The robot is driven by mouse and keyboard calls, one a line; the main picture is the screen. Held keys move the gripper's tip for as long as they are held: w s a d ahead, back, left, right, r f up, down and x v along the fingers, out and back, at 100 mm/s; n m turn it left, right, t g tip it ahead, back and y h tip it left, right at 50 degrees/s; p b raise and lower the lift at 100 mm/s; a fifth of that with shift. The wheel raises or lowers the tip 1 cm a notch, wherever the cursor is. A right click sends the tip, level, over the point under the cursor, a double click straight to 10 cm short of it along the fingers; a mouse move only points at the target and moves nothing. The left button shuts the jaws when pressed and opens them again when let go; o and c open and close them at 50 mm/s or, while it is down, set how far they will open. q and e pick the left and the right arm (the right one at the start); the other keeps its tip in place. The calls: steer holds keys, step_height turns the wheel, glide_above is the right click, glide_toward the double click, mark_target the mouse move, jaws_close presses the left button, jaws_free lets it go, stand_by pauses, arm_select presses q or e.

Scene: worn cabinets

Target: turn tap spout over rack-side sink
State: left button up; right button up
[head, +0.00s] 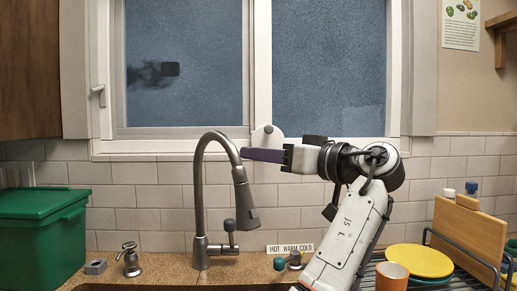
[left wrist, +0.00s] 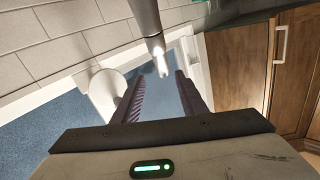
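The grey gooseneck tap (head: 200,215) stands upright behind the sink. Its spout arches to the right, and the spray head (head: 243,195) hangs down. My left gripper (head: 243,154) reaches in from the right, its purple fingers pointing left at the upper end of the spray head. In the left wrist view the fingers (left wrist: 159,76) are apart with nothing gripped. The spout (left wrist: 147,20) shows there at the gap between the fingertips; I cannot tell whether they touch it. The sink is almost wholly hidden below the frame. My right gripper is not in view.
A dish rack (head: 466,250) with a yellow plate (head: 420,260), an orange cup (head: 392,277) and a wooden board (head: 468,235) stands at the right. A green bin (head: 40,235) and a soap pump (head: 130,260) stand at the left. The window (head: 185,70) is behind.

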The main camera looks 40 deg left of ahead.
mark_target(234, 149)
arm_select(q)
steer(key=a, duration=0.3)
steer(key=a+p, duration=0.1)
steer(key=a, duration=0.5)
steer(key=shift+w+a+r, duration=0.15)
steer(key=shift+a+r, duration=0.05)
steer(key=shift+r, duration=0.05)
steer(key=shift+w+a+p, duration=0.15)
steer(key=shift+a+p, duration=0.15)
steer(key=shift+a, duration=0.15)
steer(key=shift+c, duration=0.3)
steer(key=shift+d, duration=0.1)
jaws_close()
